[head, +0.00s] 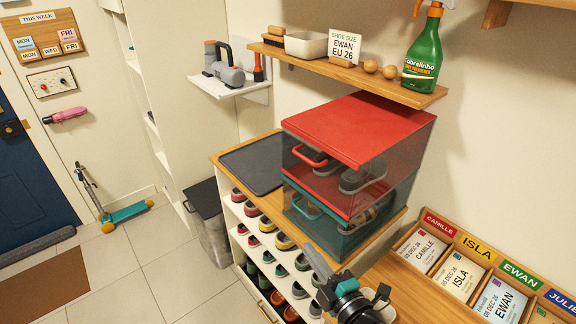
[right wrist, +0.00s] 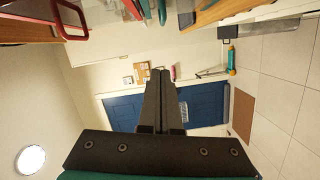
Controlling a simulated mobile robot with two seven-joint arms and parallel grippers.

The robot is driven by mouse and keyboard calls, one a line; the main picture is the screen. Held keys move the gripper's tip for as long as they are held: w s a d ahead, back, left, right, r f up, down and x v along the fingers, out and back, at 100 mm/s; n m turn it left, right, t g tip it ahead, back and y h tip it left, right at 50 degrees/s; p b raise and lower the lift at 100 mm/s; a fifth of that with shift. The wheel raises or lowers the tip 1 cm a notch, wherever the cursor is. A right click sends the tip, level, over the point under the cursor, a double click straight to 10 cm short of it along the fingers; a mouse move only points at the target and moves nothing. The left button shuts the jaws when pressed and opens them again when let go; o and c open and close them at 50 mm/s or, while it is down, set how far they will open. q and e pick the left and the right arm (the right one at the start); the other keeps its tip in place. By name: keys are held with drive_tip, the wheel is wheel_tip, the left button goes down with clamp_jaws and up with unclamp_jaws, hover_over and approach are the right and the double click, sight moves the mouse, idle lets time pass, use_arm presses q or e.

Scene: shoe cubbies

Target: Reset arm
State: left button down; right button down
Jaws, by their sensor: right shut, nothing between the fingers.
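My right gripper (head: 309,250) is at the bottom centre of the head view, in front of the shoe cubby (head: 262,204) and just below the clear boxes. My left gripper is not in view.
A red-lidded clear box (head: 362,126) sits on a teal one (head: 340,229) close to the right gripper. A wooden shelf (head: 425,98) with a green spray bottle (head: 423,52) is above. Name-card trays (head: 458,275) are at the right. The tiled floor (head: 150,262) has free room at left.

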drive_tip(key=s+d+f+m+g+h, duration=0.2)
drive_tip(key=s+d+m+g+h, duration=0.3)
drive_tip(key=d+m+h, duration=0.6)
drive_tip(key=s+a+f+m+g+y, duration=0.15)
drive_tip(key=s+m+g, duration=0.25)
drive_tip(key=s, duration=0.5)
drive_tip(key=s+a+r+m+g+y, duration=0.1)
drive_tip(key=s+m+g+y, duration=0.2)
drive_tip(key=s, duration=0.5)
wheel_tip(320, 180, down, 28)
drive_tip(key=s+g+b, duration=0.2)
drive_tip(key=s+b, duration=0.1)
drive_tip(key=b, duration=0.2)
drive_tip(key=s+d+f+g+b, duration=0.1)
drive_tip(key=s+f+b, duration=0.4)
drive_tip(key=s+f, duration=1)
wheel_tip(320, 180, down, 4)
drive_tip(key=shift+d+r, duration=0.1)
drive_tip(key=shift+d, duration=0.55)
